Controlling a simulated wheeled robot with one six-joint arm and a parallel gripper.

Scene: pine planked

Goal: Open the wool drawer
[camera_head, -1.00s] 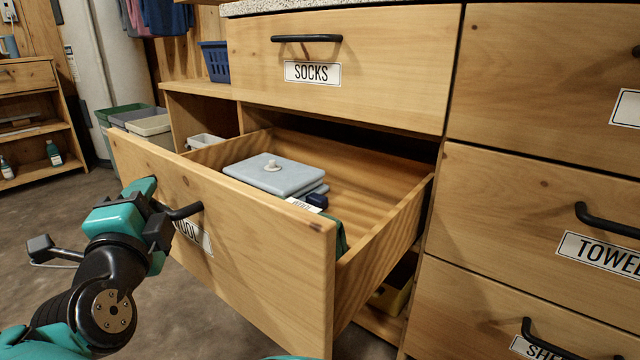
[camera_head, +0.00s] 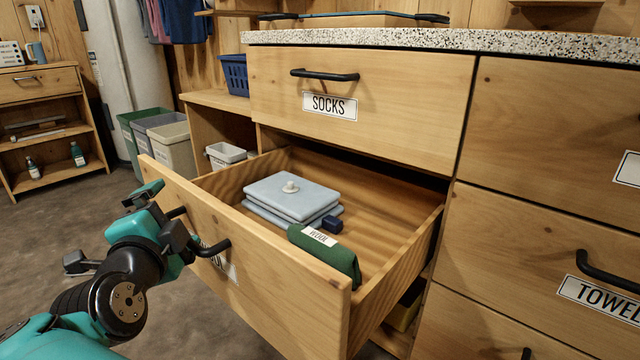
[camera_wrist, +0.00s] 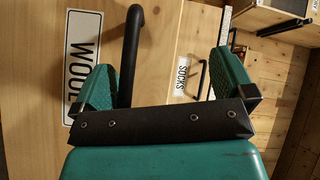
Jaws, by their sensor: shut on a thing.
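The wool drawer (camera_head: 290,300) is pulled well out of the cabinet, under the socks drawer. Its dark bar handle (camera_head: 222,248) also shows in the wrist view (camera_wrist: 131,50), beside the "WOOL" label (camera_wrist: 84,60). My gripper (camera_head: 163,213) is at the drawer front and shut on the handle. In the wrist view its fingers (camera_wrist: 165,85) look spread, with the handle by the left one. My gripper hides part of the handle and label in the head view.
Inside the drawer lie stacked pale blue slabs (camera_head: 290,196), a small dark blue block (camera_head: 331,224) and a green roll (camera_head: 322,254) labelled wool. The shut socks drawer (camera_head: 360,110) is above. A towel drawer (camera_head: 540,265) is at right. Bins (camera_head: 170,145) stand behind left; floor at left is clear.

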